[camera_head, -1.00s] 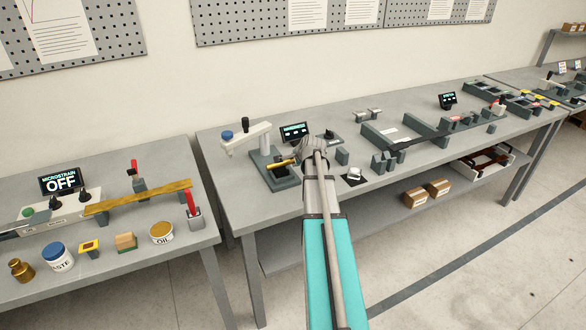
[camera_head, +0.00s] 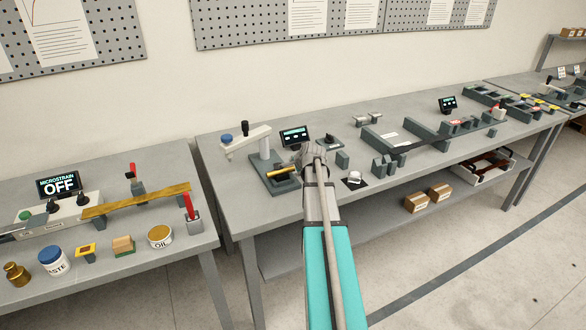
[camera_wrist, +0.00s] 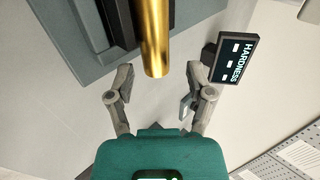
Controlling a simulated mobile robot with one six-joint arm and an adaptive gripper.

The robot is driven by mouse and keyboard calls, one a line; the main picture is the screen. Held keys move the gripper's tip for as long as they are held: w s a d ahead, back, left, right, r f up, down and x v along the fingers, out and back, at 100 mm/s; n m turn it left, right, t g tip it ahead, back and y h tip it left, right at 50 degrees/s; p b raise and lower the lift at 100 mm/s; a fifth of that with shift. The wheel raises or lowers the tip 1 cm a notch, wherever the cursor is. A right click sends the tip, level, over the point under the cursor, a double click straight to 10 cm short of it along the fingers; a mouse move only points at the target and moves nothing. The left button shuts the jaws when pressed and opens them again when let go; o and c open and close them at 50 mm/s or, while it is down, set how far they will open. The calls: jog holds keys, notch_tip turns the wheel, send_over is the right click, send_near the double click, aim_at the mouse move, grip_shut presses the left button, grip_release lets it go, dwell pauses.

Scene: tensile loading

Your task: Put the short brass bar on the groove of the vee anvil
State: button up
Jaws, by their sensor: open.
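The short brass bar (camera_head: 281,171) lies over the vee anvil (camera_head: 284,186) at the hardness tester. In the wrist view the bar (camera_wrist: 153,35) runs along the dark anvil block (camera_wrist: 118,22), which shows on both sides of it. It appears to rest in the groove, but the contact is hidden. My gripper (camera_head: 301,164) is open at the bar's right end. In the wrist view the fingers of my gripper (camera_wrist: 156,80) stand apart on either side of the bar's near end, with gaps between them and the bar.
Grey blocks (camera_head: 381,165) and a small black pad (camera_head: 354,180) lie to the right.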

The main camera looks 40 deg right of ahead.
jog(key=p+v, duration=0.8)
jog(key=v, duration=0.4)
dwell(0.5)
dwell(0.7)
jog(key=a+f+n+g+y, duration=0.2)
jog(key=a+n, duration=0.3)
jog(key=a, duration=0.7)
jog(key=a+f+n+g+y, duration=0.15)
jog(key=a+n, duration=0.35)
jog(key=a, duration=0.7)
jog(key=s+a+n+g, duration=0.1)
jog(key=s+a+n, duration=0.2)
jog(key=a, duration=0.3)
jog(key=s+a+f+n+g+h, duration=0.1)
jog(key=s+a+n+g, duration=0.1)
jog(key=a, duration=0.4)
jog(key=s+a+n+g, duration=0.2)
jog(key=s+a+n, duration=0.1)
jog(key=a+n, duration=0.2)
jog(key=shift+s+a+f+n, duration=0.4)
